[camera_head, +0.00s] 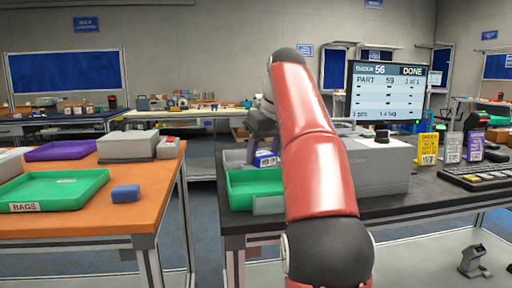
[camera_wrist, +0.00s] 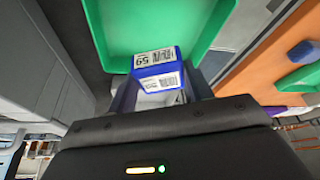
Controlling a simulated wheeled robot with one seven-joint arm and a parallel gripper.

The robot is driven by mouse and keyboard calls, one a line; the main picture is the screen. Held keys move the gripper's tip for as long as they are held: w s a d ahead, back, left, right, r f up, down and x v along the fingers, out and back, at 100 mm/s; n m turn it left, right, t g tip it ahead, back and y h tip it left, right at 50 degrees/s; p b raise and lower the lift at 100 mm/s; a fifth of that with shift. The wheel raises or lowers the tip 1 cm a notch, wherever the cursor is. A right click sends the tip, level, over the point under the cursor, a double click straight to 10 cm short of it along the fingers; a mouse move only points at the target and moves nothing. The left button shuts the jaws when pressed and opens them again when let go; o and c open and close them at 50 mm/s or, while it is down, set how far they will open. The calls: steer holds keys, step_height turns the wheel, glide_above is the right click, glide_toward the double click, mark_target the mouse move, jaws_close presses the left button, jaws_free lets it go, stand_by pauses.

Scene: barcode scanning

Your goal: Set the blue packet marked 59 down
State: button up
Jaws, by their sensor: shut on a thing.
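The blue packet marked 59 (camera_wrist: 158,62) has white barcode labels and shows between my fingers in the wrist view. My gripper (camera_wrist: 160,90) is shut on it. A green tray (camera_wrist: 105,35) is beyond the packet in that view. In the head view the green tray (camera_head: 240,193) sits at the left end of the dark counter, and the white-and-blue packet (camera_head: 265,159) shows at its back, partly hidden by my red arm. I cannot tell whether the packet touches the tray. My fingertips are mostly hidden in the head view.
A monitor (camera_head: 388,92) reads order 56, part 59, DONE. A light grey box (camera_head: 382,165) stands right of my arm. The orange table (camera_head: 100,222) at left holds a green BAGS tray (camera_head: 58,191), a small blue block (camera_head: 125,193) and a purple tray (camera_head: 62,150). A gap separates table and counter.

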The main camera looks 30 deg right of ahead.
steer(key=f+b, duration=0.1)
steer(key=f, duration=0.4)
steer(key=shift+s+f, duration=0.2)
steer(key=shift+f+b, duration=0.3)
steer(key=shift+f, duration=0.25)
steer(key=shift+f+b, duration=0.4)
steer(key=shift+f, duration=0.15)
steer(key=o, duration=1.2)
steer(key=shift+o, duration=0.2)
